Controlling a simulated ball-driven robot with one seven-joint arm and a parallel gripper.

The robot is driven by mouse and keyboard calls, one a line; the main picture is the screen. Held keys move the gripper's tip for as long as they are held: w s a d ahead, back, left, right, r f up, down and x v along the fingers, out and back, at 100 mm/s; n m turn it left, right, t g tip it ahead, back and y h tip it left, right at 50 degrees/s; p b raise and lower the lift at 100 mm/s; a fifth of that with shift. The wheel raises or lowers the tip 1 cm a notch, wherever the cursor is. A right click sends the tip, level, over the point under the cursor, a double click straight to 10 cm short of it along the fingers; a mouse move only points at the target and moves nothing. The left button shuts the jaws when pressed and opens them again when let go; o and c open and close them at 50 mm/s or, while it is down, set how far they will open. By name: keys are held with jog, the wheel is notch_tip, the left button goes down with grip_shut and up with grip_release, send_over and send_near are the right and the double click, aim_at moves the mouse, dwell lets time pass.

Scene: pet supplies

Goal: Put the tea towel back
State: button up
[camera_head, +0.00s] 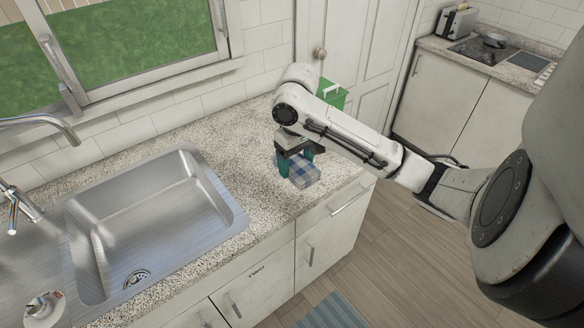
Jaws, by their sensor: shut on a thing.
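The tea towel (304,178) is a small folded cloth in blue and white check. It is at the right end of the speckled counter, near the front edge. My gripper (297,167) points down over it with its green fingers shut on the towel. The lower part of the towel is at or just above the counter top; I cannot tell whether it touches. Part of the towel is hidden by the fingers.
A steel sink (150,215) with a tap (40,125) takes up the counter's left side. A green box (331,93) stands behind my arm. Speckled counter (235,145) is clear between sink and towel. A toaster (457,22) stands on the far counter.

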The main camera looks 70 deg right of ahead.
jog(key=w+d+f+b, duration=0.1)
jog(key=w+d+f, duration=0.1)
jog(key=d, duration=0.1)
jog(key=w+d+f+b, duration=0.2)
jog(key=d+f, duration=0.1)
jog(key=w+d+f+b, duration=0.2)
jog(key=w+d+f, duration=0.1)
jog(key=shift+d+f, duration=0.25)
jog(key=shift+d, duration=0.1)
jog(key=shift+w+d+p, duration=0.1)
jog(key=shift+d+p, duration=0.15)
jog(key=shift+p, duration=0.05)
jog(key=shift+w+d+f, duration=0.15)
jog(key=shift+d+f, duration=0.15)
jog(key=shift+f, duration=0.15)
jog(key=shift+w+d+f+p, duration=0.1)
jog(key=shift+f+p, duration=0.45)
jog(key=shift+f, duration=1.15)
jog(key=shift+f, duration=0.15)
jog(key=o, duration=0.9)
jog(key=shift+o, duration=0.2)
